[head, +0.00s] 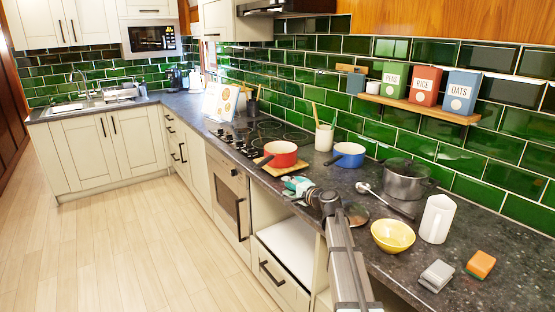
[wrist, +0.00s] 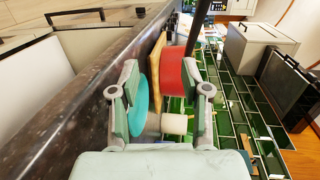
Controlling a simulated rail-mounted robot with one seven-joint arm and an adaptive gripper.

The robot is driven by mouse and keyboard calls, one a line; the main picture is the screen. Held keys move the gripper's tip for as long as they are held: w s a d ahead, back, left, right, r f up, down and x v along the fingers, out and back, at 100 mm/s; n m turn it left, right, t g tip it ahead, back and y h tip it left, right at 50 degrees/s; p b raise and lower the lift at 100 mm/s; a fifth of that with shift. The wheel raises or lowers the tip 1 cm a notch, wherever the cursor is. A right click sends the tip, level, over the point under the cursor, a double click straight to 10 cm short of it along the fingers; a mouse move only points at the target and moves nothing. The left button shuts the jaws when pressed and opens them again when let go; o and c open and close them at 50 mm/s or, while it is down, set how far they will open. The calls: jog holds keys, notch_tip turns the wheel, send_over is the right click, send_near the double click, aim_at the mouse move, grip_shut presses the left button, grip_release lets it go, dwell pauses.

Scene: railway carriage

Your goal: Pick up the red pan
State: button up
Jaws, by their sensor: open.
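The red pan (head: 281,154) sits upright on a small wooden board (head: 268,168) on the counter beside the hob. My gripper (head: 297,185) is open, low over the counter just in front of the pan in the head view. A teal round thing (wrist: 139,106) shows by the left finger.
A blue pan (head: 348,155) and a utensil pot (head: 324,137) stand behind. The hob (head: 258,137) is to the left.

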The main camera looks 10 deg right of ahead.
jog(key=m+t, duration=0.1)
send_near(270, 160)
jog(key=p+x, duration=0.1)
jog(key=x, duration=0.1)
jog(key=p+x, duration=0.2)
jog(key=shift+w+a, duration=0.2)
jog(key=shift+a, duration=0.15)
jog(key=shift+w+a+f, duration=0.15)
jog(key=shift+w+a, duration=0.15)
jog(key=shift+w, duration=0.2)
jog(key=p+x, duration=0.2)
jog(key=x, duration=0.2)
jog(key=shift+w+a, duration=0.1)
jog(key=shift+w, duration=0.25)
jog(key=shift+w+a, duration=0.1)
jog(key=shift+w, duration=0.05)
grip_shut()
